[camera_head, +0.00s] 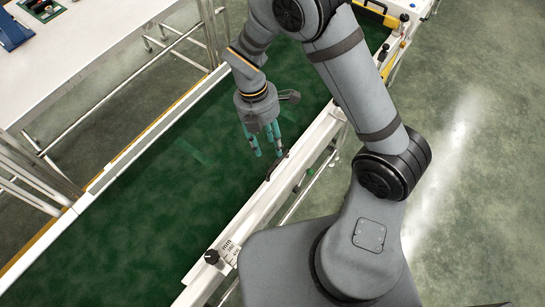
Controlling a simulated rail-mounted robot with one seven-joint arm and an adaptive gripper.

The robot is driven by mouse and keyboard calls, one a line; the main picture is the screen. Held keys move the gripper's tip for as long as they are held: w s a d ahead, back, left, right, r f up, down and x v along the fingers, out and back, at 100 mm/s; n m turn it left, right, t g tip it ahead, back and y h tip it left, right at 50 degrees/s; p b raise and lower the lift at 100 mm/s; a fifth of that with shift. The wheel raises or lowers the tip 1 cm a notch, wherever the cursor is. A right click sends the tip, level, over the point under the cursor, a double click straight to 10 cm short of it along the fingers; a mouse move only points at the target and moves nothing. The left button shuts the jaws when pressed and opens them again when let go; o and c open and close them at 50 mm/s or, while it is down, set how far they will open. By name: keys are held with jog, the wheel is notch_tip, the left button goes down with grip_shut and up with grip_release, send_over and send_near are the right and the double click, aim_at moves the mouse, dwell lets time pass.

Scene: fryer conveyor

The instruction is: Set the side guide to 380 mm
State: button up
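The white side guide (255,208) runs lengthwise along the right side of the green conveyor belt (130,235). A dark handle-like part (275,168) is on the guide around its middle. A scale marked mm (230,250) is at the guide's near end, beside a black knob (211,257). The scale's numbers and reading are too small to make out. My gripper (268,153) points down over the belt, just above and left of the dark part. Its teal fingers are apart with nothing seen between them. I cannot tell whether a finger touches the dark part.
A white table (75,50) with a blue item (12,32) stands at the upper left. A left rail (110,172) borders the belt. Another black knob (404,17) is at the far end. The belt left of my gripper is clear.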

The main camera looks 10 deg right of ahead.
notch_tip(320, 180, down, 7)
jog(key=s+d+p, duration=0.1)
jog(key=shift+f, duration=0.15)
jog(key=shift+c, duration=0.6)
jog(key=c, duration=0.8)
grip_shut()
